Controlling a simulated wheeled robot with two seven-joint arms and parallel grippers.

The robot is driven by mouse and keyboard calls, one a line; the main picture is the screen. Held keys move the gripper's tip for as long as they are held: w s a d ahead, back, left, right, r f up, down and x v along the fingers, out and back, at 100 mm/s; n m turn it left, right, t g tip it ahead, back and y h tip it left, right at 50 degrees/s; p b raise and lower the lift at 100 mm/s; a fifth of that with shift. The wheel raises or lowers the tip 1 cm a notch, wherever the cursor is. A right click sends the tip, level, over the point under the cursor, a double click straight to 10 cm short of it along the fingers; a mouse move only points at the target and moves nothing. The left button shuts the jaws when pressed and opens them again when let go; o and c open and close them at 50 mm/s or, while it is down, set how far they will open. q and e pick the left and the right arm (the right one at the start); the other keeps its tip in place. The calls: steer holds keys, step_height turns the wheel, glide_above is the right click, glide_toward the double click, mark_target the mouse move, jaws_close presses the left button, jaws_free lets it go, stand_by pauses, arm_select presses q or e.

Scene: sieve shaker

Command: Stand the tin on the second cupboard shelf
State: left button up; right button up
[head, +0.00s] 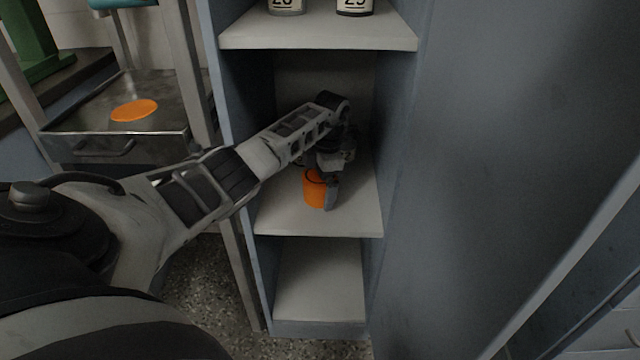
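The orange tin (314,191) is upright at the middle cupboard shelf (275,218), between the shelf with labelled containers and the cupboard's bottom. Its base appears to be on or very close to the board. My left gripper (323,188) reaches down over it from above. One dark finger is at the tin's right side; the other finger is mostly hidden, so I cannot tell whether they grip it. My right gripper is out of view.
Two labelled containers (354,6) stand on the upper shelf (320,38). The bottom compartment (320,285) is empty.

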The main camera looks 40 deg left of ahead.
arm_select(q)
steer(key=shift+r, duration=0.1)
steer(key=r, duration=0.2)
steer(key=r+p, duration=0.1)
steer(key=r, duration=0.1)
steer(key=r+p, duration=0.1)
steer(key=r, duration=0.2)
steer(key=shift+w+d, duration=0.15)
steer(key=shift+w, duration=0.25)
steer(key=shift+r, duration=0.25)
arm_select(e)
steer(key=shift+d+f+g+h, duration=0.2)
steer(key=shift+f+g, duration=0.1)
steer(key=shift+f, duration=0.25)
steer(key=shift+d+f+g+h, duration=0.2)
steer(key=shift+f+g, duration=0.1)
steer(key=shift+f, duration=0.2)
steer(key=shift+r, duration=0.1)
